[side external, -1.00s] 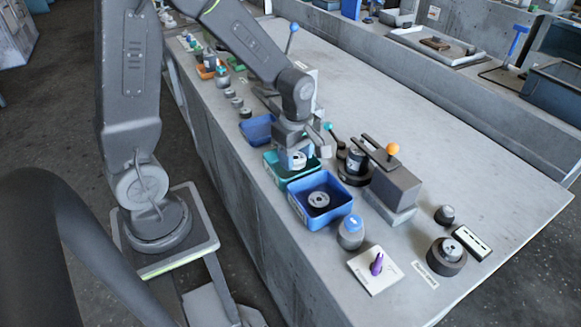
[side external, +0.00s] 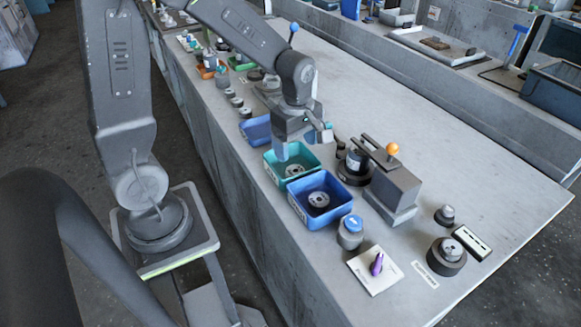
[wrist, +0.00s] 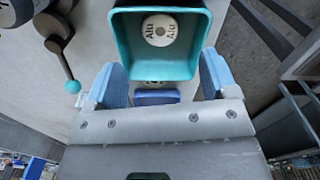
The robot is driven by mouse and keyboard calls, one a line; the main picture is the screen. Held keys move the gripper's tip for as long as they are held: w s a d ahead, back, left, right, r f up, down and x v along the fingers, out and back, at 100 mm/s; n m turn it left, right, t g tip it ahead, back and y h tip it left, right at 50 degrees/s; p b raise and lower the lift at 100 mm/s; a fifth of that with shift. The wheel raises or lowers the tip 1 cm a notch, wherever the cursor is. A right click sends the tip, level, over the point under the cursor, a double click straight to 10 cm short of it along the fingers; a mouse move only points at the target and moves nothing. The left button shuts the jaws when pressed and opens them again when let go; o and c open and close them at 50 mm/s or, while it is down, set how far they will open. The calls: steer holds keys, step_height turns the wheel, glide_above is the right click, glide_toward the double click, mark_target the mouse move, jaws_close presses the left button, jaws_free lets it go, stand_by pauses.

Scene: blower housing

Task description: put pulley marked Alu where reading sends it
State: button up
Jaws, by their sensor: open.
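The pulley marked Alu (wrist: 160,30) is a pale disc with a centre hole and dark lettering. It lies flat in the teal tray (wrist: 123,42). In the side external view the pulley (side external: 293,171) sits on the floor of the teal tray (side external: 271,172). My gripper (side external: 303,143) is above the tray, empty, its fingers apart. In the wrist view both blue fingertips of my gripper (wrist: 165,75) are spread, with nothing between them in contact.
A blue tray (side external: 337,214) with another pulley (side external: 319,199) stands beside the teal one. A grey block with an orange-knobbed lever (side external: 393,150) stands to the right. Another blue tray (side external: 254,131) lies behind.

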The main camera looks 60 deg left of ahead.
step_height(320, 180, up, 10)
steer(key=shift+r, duration=0.25)
steer(key=s+d+r+m+t, duration=0.1)
steer(key=s+d+m+t, duration=0.1)
steer(key=s+m, duration=0.4)
steer(key=s+d+r+m+t, duration=0.2)
steer(key=s+d+m+t, duration=0.1)
steer(key=m, duration=1.1)
steer(key=s+d, duration=0.1)
steer(key=s, duration=0.1)
steer(key=shift+s+t, duration=0.3)
steer(key=shift+s, duration=0.05)
steer(key=shift+r, duration=0.1)
steer(key=shift+c, duration=0.4)
stand_by(0.7)
